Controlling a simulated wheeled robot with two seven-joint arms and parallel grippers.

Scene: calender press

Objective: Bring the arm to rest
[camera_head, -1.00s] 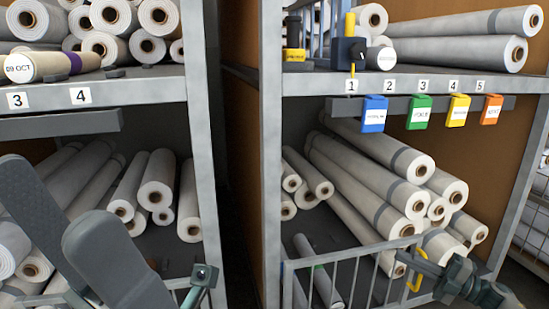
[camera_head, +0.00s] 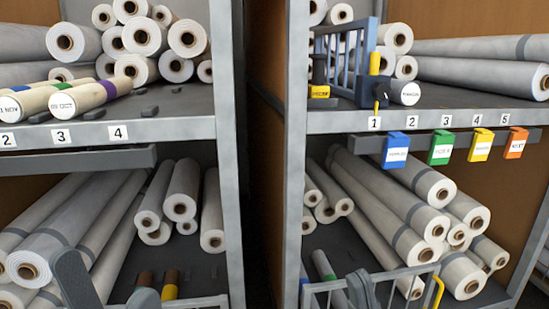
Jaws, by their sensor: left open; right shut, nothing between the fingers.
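My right gripper (camera_head: 362,288) shows as a small dark grey shape at the bottom edge, in front of the blue-grey rail of the lower right bay. It is shut and empty, and the frame cuts off the rest of the arm. Grey links of my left arm (camera_head: 75,277) stand at the lower left, in front of the lower left bay. My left gripper is not in view; it lies outside the frame.
A left rack (camera_head: 170,129) and a right rack (camera_head: 330,121) hold many pale rolls. Blue (camera_head: 396,151), green (camera_head: 441,148), yellow (camera_head: 481,145) and orange (camera_head: 516,143) tags hang under the right shelf. A dark gap (camera_head: 262,200) separates the racks. A low rail (camera_head: 395,271) fronts the lower right bay.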

